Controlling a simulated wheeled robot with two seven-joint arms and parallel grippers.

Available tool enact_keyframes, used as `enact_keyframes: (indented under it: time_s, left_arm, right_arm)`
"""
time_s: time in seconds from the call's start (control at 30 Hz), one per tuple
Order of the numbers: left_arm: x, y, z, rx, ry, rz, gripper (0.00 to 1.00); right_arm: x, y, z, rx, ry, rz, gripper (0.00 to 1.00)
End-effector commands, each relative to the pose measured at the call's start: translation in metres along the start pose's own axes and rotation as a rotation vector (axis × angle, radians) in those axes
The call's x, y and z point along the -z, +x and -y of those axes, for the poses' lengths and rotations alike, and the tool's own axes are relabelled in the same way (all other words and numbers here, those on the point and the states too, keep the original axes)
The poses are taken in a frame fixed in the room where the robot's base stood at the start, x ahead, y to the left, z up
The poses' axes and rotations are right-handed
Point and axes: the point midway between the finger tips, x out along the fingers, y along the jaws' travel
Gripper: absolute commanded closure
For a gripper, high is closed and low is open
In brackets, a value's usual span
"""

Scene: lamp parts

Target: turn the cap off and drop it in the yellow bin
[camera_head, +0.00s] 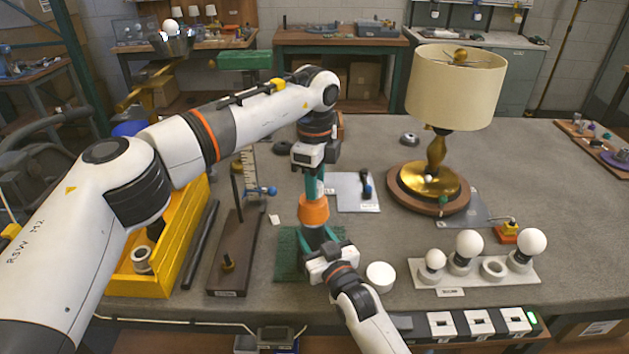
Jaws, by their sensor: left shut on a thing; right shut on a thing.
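An orange, tapered piece (314,211), which looks like the cap, stands upright above a green mat (290,243). My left gripper (314,190) points straight down with its teal fingers shut at the top of the orange piece. My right gripper (319,237) comes from the front and is shut just below the orange piece, on a part mostly hidden by the fingers. I cannot tell whether the orange piece is still joined to that part. The yellow bin (190,245) is at the left, partly behind my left arm. A pale ring-shaped piece (142,257) lies in it.
A brown stand (236,250) with upright posts and a dark bar (201,245) lie between bin and mat. A white disc (380,276) is right of my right gripper. A bulb tray (470,278) and a lamp (437,155) stand at the right.

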Motion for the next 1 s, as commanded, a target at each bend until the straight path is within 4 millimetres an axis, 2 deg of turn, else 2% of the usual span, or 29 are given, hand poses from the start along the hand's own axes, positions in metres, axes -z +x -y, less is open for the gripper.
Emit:
enact_keyframes:
  time_s: [0.47, 1.0]
  left_arm:
    - [0.0, -0.001, 0.0, 0.0, 0.0, 0.0, 0.97]
    - [0.0, -0.018, 0.0, -0.001, 0.001, 0.0, 0.97]
  right_arm:
    - [0.003, -0.001, 0.001, 0.002, 0.001, -0.005, 1.0]
    - [0.003, -0.001, 0.002, 0.003, 0.0, -0.005, 1.0]
